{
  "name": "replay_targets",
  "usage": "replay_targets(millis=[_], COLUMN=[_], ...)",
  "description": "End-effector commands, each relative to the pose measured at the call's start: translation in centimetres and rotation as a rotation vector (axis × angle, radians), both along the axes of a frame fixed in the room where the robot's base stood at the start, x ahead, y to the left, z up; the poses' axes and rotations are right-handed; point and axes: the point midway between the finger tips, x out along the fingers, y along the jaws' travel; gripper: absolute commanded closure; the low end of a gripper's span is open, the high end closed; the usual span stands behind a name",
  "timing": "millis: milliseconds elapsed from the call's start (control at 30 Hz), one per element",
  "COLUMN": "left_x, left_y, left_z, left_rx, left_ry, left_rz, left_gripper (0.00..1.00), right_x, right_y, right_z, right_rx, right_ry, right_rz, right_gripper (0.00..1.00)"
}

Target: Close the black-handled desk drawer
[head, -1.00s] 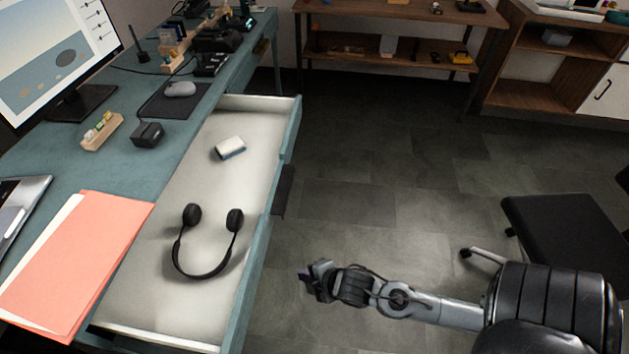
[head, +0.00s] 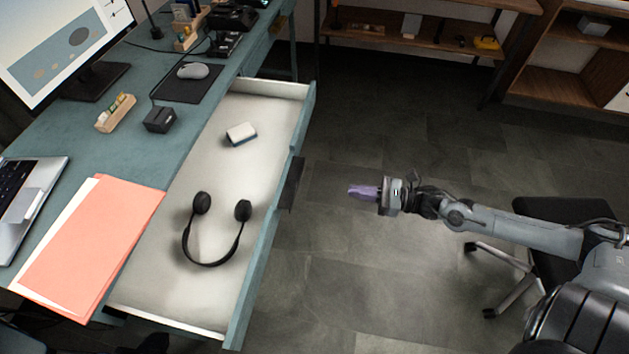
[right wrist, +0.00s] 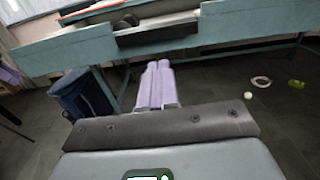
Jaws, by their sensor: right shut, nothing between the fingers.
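The desk drawer (head: 250,291) is pulled far out from the teal desk (head: 70,150). Its black handle (head: 292,184) is on the outer front face, and it also shows in the right wrist view (right wrist: 157,34). Inside the drawer lie black headphones (head: 212,262) and a small white and blue box (head: 241,134). My right gripper (head: 350,191), with purple fingers, is shut and empty. It points at the drawer front near the handle, with a gap between them. The fingers also show in the right wrist view (right wrist: 157,65). My left gripper is not in view.
On the desk are coral folders (head: 95,245), a laptop (head: 28,205), a mouse (head: 193,71) and a monitor. A black stool (head: 560,240) stands near my right arm. A dark blue bin (right wrist: 82,97) stands beneath the desk. Floor before the drawer is clear.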

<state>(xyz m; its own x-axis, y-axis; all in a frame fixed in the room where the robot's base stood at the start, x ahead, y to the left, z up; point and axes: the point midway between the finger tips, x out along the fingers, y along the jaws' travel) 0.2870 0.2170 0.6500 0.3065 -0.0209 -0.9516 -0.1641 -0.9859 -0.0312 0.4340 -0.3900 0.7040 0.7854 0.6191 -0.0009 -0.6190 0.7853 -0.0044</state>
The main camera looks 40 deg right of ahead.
Motion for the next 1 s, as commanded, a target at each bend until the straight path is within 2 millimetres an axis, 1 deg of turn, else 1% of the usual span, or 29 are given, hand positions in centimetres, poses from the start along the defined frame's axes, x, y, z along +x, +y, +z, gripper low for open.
replay_targets(millis=[33,167,300,600,800,1000], left_x=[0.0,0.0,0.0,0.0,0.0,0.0], left_y=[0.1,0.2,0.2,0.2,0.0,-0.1], left_z=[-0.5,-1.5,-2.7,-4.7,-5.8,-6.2], left_rx=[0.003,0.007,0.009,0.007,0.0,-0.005], left_ry=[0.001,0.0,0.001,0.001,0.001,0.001], left_rz=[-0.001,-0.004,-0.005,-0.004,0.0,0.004], left_gripper=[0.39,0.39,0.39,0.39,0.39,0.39], right_x=[0.5,1.9,3.8,7.6,9.3,10.2], right_y=[0.4,1.5,3.0,6.0,7.4,8.0], right_z=[-0.2,-0.2,-0.2,-0.1,-0.2,-0.1], right_rx=[0.0,0.004,0.004,0.005,0.005,0.004], right_ry=[-0.004,-0.005,-0.006,-0.004,-0.001,0.0], right_rz=[0.001,0.0,-0.001,-0.001,-0.001,-0.002], right_gripper=[1.0,1.0,1.0,1.0,1.0,1.0])
